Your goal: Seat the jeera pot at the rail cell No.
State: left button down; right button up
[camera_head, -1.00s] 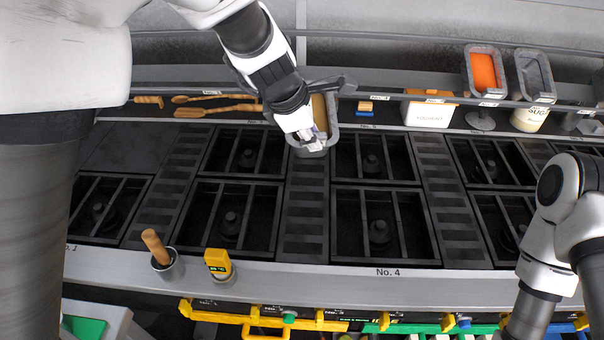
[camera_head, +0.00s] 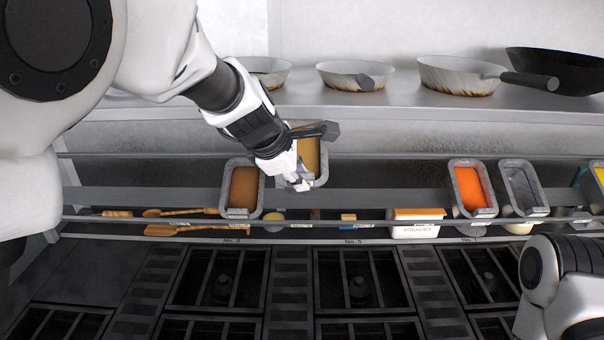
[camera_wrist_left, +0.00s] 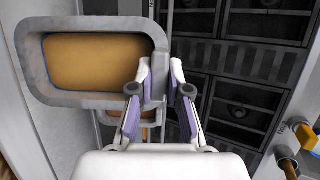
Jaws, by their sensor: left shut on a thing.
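The jeera pot, a grey rectangular pot with tan-brown contents (camera_head: 309,152), is held at its rim by my left gripper (camera_head: 296,180). In the left wrist view the pot (camera_wrist_left: 92,98) fills the upper left, and the left gripper (camera_wrist_left: 160,82) is shut on its right rim wall. The pot hangs in front of the back wall, by the rail (camera_head: 375,200), just right of a pot with brown contents (camera_head: 243,188). I cannot tell whether it touches the rail. My right arm shows at the lower right; its gripper is out of view.
Farther right on the rail are a pot with orange contents (camera_head: 472,189) and a grey pot (camera_head: 522,190). A yoghurt tub (camera_head: 418,224) and wooden spoons (camera_head: 182,212) lie on the shelf below. Pans (camera_head: 355,76) stand on the upper shelf. Burners fill the front.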

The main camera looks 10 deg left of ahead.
aim_at(300, 193)
pick_arm(q)
jog(key=w+f, duration=0.1)
jog(key=f+b, duration=0.1)
jog(key=f, duration=0.1)
jog(key=shift+w+a, duration=0.15)
jog(key=shift+w, duration=0.2)
jog(key=shift+w+f, duration=0.15)
jog(key=shift+f, duration=0.55)
jog(key=shift+w+a+f+b, duration=0.2)
jog(key=shift+w+f+b, duration=0.25)
jog(key=shift+w+f, duration=0.5)
jog(key=shift+s, duration=0.15)
jog(key=shift+s+r, duration=0.1)
jog(key=shift+s, duration=0.05)
jog(key=shift+w+a+f+b, duration=0.1)
jog(key=shift+w+f+b, duration=0.1)
jog(key=shift+w+f, duration=0.35)
jog(key=shift+w+a+f+b, duration=0.1)
jog(key=shift+w+f+b, duration=0.1)
jog(key=shift+f, duration=0.65)
jog(key=shift+w+a+f+b, duration=0.1)
jog(key=shift+w+f+b, duration=0.1)
jog(key=shift+w+f, duration=0.35)
jog(key=shift+s+d+f, duration=0.1)
jog(key=shift+s+f, duration=0.05)
